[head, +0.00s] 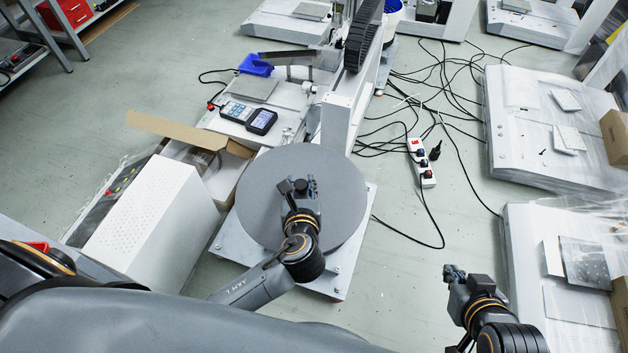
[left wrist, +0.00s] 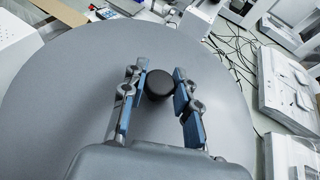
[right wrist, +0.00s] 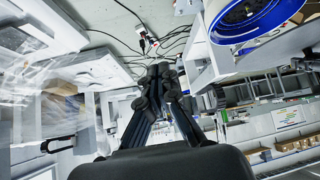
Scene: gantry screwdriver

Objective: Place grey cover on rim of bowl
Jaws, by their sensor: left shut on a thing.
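The grey cover (head: 260,200) is a large flat round disc with a black knob at its middle. It hangs or lies over a white base plate (head: 336,278); I cannot tell the gap under it. In the left wrist view the cover (left wrist: 60,100) fills most of the picture. My left gripper (head: 298,186) is over the middle of the cover, its fingers on either side of the black knob (left wrist: 159,84). No bowl shows under the cover; anything there is hidden. My right gripper (head: 456,272) is away to the right, empty, its fingertips together in the right wrist view (right wrist: 161,72).
A gantry column (head: 340,110) stands just behind the cover. A white box (head: 150,215) and an open cardboard box (head: 228,170) are at its left. A power strip (head: 421,165) and cables lie on the floor at right. A white-and-blue bucket (head: 393,12) stands behind.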

